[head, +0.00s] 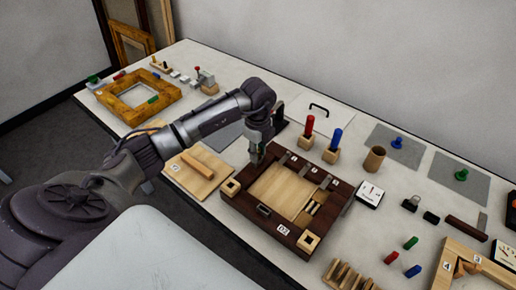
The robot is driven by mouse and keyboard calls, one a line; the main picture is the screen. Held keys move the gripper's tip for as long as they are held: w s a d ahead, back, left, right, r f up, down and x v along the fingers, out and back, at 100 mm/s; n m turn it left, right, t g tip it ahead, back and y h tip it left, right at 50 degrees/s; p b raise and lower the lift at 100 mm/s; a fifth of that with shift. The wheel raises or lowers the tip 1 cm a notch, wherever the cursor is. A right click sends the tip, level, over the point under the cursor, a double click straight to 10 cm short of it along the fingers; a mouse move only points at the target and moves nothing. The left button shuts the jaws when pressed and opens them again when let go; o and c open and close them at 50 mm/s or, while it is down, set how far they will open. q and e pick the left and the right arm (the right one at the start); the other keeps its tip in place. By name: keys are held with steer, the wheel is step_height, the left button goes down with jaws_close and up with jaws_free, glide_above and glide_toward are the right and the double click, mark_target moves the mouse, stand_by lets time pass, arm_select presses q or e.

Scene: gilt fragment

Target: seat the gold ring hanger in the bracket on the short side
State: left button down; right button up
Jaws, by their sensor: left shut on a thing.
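My left gripper (257,157) points down at the far left corner of a dark brown wooden frame (277,228), over or beside its left short side. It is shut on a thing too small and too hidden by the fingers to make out. I cannot tell whether it touches the frame. I cannot pick out the gold ring hanger or the short-side bracket for certain. The frame lies flat with a pale panel inside, light square blocks at its left corner (230,187) and near corner (308,242), and a dark fitting (264,210) on its near side. My right gripper is out of view.
A pale board with a wooden bar (197,165) lies left of the frame. Red (308,130) and blue (335,143) handled tools stand behind it, beside a brown cup (374,158). A slotted wooden rack (348,276) and small coloured pegs (391,257) lie front right.

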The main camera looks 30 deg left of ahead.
arm_select(q)
steer(key=shift+f, duration=0.1)
steer(key=shift+f, duration=0.1)
steer(key=c, duration=0.9)
jaws_free()
steer(key=shift+c, duration=0.2)
steer(key=shift+r, duration=0.25)
step_height(320, 180, up, 12)
steer(key=b, duration=0.3)
steer(key=shift+b, duration=0.3)
